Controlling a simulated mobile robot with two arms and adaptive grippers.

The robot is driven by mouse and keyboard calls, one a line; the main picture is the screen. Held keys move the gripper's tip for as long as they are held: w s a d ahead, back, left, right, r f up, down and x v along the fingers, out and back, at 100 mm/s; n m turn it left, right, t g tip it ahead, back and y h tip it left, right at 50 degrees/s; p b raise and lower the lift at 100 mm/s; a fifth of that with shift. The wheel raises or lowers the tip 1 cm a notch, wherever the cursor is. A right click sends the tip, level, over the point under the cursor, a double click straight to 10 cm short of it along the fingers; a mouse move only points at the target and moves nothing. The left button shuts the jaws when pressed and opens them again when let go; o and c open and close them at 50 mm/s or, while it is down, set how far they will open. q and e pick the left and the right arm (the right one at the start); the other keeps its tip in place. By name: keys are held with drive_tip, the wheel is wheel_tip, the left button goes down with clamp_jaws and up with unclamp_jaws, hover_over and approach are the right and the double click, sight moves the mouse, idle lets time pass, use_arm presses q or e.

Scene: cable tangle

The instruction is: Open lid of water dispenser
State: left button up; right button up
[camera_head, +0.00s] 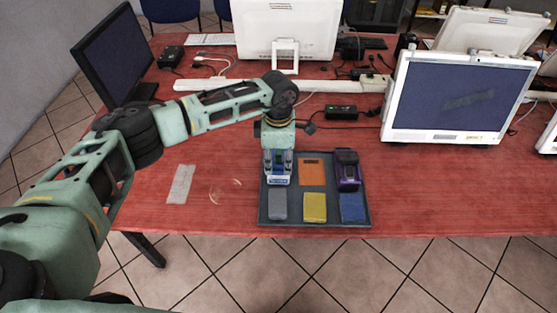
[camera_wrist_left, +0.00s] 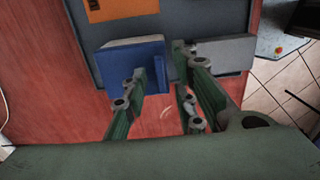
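I can make out no water dispenser or dispenser lid in either view. My left gripper (camera_head: 278,163) points down over the upper left part of a dark tray (camera_head: 290,222) on the red table. Its fingers (camera_wrist_left: 165,95) stand apart in the left wrist view, with no object clearly held between them. A blue block (camera_wrist_left: 135,60) lies just beyond one finger, partly hidden by it. A pale, blue-edged thing (camera_head: 278,181) shows under the gripper in the head view; I cannot tell whether the fingers touch it. My right gripper is not in view.
The tray also holds an orange pad (camera_head: 311,172), a purple thing (camera_head: 346,170), and grey (camera_head: 277,205), yellow (camera_head: 314,207) and blue (camera_head: 353,208) pieces. Monitors (camera_head: 455,97), a white power strip (camera_head: 215,86) and cables lie behind. The table (camera_head: 430,190) is clear right of the tray.

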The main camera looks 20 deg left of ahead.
use_arm(q)
clamp_jaws()
drive_tip(key=shift+r, duration=0.1)
idle(0.4)
